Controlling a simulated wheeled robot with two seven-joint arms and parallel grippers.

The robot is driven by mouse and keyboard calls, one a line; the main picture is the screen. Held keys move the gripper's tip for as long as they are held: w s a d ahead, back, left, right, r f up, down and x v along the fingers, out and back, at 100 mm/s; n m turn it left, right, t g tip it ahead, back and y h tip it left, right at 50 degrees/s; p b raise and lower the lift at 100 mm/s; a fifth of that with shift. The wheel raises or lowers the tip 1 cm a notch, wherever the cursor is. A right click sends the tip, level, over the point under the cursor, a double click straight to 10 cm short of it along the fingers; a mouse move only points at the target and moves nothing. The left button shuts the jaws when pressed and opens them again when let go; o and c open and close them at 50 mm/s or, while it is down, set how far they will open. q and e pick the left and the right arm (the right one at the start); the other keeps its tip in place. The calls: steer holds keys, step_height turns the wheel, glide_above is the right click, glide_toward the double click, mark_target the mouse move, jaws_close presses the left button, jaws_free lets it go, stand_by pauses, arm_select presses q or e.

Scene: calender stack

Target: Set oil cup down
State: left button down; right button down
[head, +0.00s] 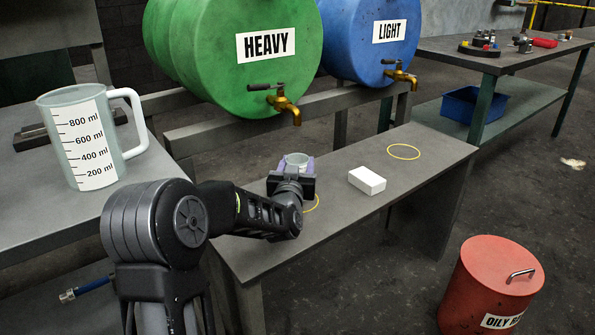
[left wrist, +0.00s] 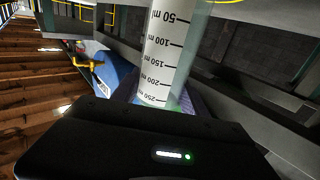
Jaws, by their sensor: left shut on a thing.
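The oil cup (head: 297,159) is a small clear cup in the head view, over the near part of the low bench under the green drum. In the left wrist view the cup (left wrist: 172,50) shows a white scale with ml marks. My left gripper (head: 291,172) is shut on it, with purple fingers at its sides. A yellow ring (head: 316,205) on the bench is partly hidden behind my gripper and wrist. I cannot tell whether the cup's base touches the bench. My right gripper is not in view.
A white block (head: 367,180) lies on the bench right of my gripper, with a second yellow ring (head: 404,145) beyond it. Brass taps hang from the green HEAVY drum (head: 215,60) and blue LIGHT drum (head: 350,50). A large measuring jug (head: 75,115) stands left; a red bin (head: 485,275) stands right.

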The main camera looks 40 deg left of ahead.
arm_select(q)
steer(key=shift+f, duration=0.4)
steer(key=shift+f+b, duration=0.25)
steer(key=shift+b, duration=0.05)
steer(key=c, duration=0.6)
jaws_free()
steer(key=shift+r, duration=0.1)
steer(key=shift+r, duration=0.1)
steer(key=shift+r+p, duration=0.15)
steer(key=shift+p, duration=0.3)
steer(key=p+v, duration=0.1)
steer(key=v, duration=1.1)
steer(key=shift+p, duration=0.3)
